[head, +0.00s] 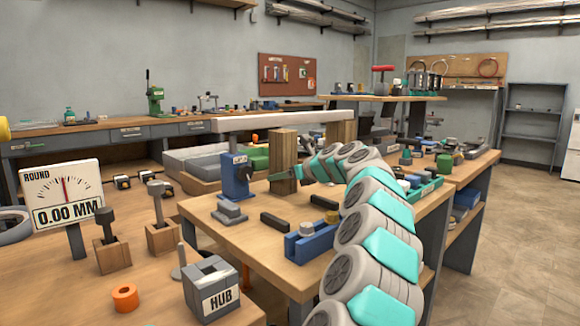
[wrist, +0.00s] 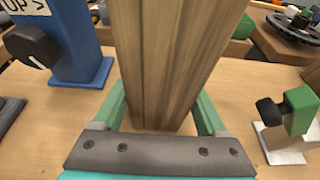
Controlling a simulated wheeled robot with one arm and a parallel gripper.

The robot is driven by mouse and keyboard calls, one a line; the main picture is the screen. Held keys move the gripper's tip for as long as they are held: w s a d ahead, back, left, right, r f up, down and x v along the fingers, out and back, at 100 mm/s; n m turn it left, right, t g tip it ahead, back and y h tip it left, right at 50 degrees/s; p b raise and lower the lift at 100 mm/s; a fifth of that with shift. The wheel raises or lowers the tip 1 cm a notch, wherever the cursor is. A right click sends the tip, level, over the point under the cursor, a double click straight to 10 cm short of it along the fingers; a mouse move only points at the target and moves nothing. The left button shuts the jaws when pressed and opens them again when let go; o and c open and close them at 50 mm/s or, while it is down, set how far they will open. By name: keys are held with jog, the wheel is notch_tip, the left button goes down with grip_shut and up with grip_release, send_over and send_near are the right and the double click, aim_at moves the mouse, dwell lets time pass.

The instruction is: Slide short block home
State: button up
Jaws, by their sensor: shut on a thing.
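A tall wooden block (head: 283,160) stands upright on the near workbench, by the blue unit (head: 237,177). In the wrist view the block (wrist: 168,60) rises between the two green fingers of my gripper (wrist: 162,108), which is shut on it near its lower part. A second wooden block (head: 341,132) shows farther back and to the right. A long pale beam (head: 260,123) runs above both blocks. I cannot tell whether the held block touches the beam. My arm hides part of the bench right of the held block, and the gripper hides some of the block's foot.
The blue unit with a black knob (wrist: 38,50) stands close left of the block in the wrist view. A green and black clamp (wrist: 290,115) is on the right. Dark bars (head: 275,222) and a blue fixture (head: 308,243) lie on the bench front. A dial sign (head: 62,192) reads 0.00 MM.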

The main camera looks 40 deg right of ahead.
aim_at(276, 172)
jog(key=shift+w+p, duration=0.5)
jog(key=shift+w, duration=0.1)
jog(key=shift+w+p, duration=0.35)
jog(key=shift+w+a+r+p, duration=0.1)
jog(key=shift+w+p, duration=0.5)
jog(key=shift+w, duration=0.05)
jog(key=shift+w+p, duration=0.45)
jog(key=shift+w, duration=0.2)
jog(key=shift+w+a+p, duration=0.15)
jog(key=shift+w+p, duration=0.4)
jog(key=shift+w, duration=0.35)
jog(key=o, duration=1.4)
jog(key=shift+o, duration=0.2)
jog(key=shift+s, duration=0.15)
